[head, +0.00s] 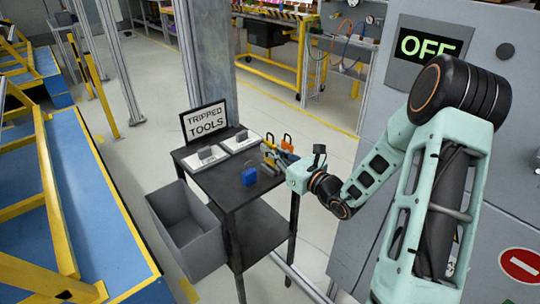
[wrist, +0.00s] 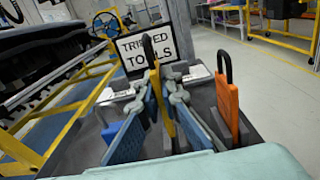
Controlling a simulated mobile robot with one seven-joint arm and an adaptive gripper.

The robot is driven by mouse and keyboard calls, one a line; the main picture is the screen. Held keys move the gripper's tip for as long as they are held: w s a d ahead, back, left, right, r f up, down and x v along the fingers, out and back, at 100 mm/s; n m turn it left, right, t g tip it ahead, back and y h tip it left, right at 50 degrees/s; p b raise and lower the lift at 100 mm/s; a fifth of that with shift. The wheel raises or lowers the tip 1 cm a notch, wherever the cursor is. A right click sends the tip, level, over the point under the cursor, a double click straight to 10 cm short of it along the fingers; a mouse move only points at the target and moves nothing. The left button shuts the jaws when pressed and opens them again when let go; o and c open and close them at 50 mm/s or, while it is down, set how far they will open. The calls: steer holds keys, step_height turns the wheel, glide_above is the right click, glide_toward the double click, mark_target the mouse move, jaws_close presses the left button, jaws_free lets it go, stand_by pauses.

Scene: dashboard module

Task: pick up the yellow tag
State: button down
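The yellow tag (wrist: 158,98) shows as a narrow upright strip with a black loop on top in the wrist view. In the head view, my gripper (head: 268,155) is over the right part of the dark table, and the tag is mostly hidden there. I cannot tell whether the tag's lower end touches the table.
An orange tag (wrist: 228,100) with a black loop stands close right of my gripper. A blue padlock (head: 249,176) sits on the dark table (head: 240,193). A "TRIPPED TOOLS" sign (head: 205,121) and white cards (head: 239,142) are behind.

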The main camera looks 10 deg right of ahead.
steer(key=s+r+p, duration=1)
steer(key=s, duration=0.2)
steer(key=shift+s+d, duration=0.2)
steer(key=s+p, duration=0.1)
steer(key=p, duration=0.4)
steer(key=shift+s+a+f, duration=0.1)
steer(key=shift+s+a, duration=0.1)
steer(key=shift+s+f, duration=0.1)
stand_by(0.4)
